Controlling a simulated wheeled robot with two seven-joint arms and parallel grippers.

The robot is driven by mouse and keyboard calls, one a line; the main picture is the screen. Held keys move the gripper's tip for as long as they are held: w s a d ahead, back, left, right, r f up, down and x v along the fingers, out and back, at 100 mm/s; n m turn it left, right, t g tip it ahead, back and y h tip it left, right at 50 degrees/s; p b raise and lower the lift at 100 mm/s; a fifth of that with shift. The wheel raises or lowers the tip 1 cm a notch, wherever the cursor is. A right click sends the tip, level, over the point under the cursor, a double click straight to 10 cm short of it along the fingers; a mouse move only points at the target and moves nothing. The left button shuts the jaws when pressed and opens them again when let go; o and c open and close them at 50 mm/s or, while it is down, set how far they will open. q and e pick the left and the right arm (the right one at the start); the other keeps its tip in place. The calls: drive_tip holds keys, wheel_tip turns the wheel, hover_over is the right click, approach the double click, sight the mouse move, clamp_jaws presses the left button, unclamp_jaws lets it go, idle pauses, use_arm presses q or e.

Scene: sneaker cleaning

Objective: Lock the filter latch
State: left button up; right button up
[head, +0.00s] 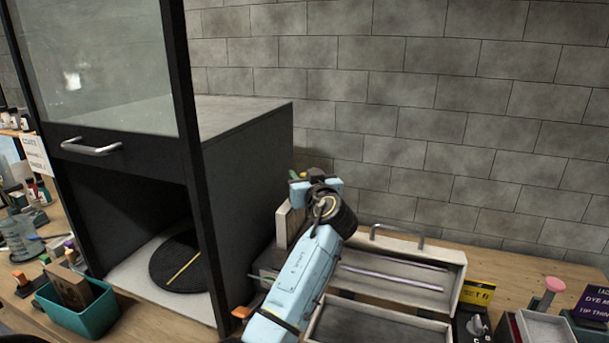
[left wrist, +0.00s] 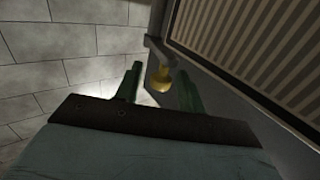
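In the left wrist view the filter (left wrist: 250,45) is a panel of striped beige pleats in a dark grey frame. The latch (left wrist: 161,78) is a yellow knob on a grey bracket at the frame's edge. My left gripper (left wrist: 159,70) has its two green fingers apart, one on either side of the knob. I cannot tell whether either finger touches it. In the head view my left gripper (head: 298,178) is beside the black cabinet's right side, mostly hidden behind my wrist. The latch is hidden there. My right gripper is in neither view.
The black cabinet (head: 245,185) has a raised glass front (head: 95,60) and a round dark turntable (head: 178,265) inside. An open box (head: 400,262) with a handle and rods lies right of my arm. A teal bin (head: 80,318) stands at lower left. A brick wall (head: 450,100) is behind.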

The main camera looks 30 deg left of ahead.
use_arm(q)
drive_tip(key=shift+w+a, duration=0.1)
drive_tip(key=shift+a, duration=0.05)
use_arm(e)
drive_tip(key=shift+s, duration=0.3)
use_arm(q)
clamp_jaws()
drive_tip(key=shift+s+a+r+m+t+h+p, duration=0.1)
drive_tip(key=shift+s+a+m+t+h+p, duration=0.15)
drive_tip(key=shift+m+t+h+p, duration=0.45)
drive_tip(key=shift+a+m+t+h+p, duration=0.3)
drive_tip(key=shift+m+t+h+p, duration=0.55)
drive_tip(key=shift+h+p, duration=0.2)
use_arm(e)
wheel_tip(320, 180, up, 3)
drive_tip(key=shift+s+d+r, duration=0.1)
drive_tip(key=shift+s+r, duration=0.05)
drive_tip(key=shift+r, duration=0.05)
use_arm(q)
unclamp_jaws()
drive_tip(key=shift+d, duration=0.1)
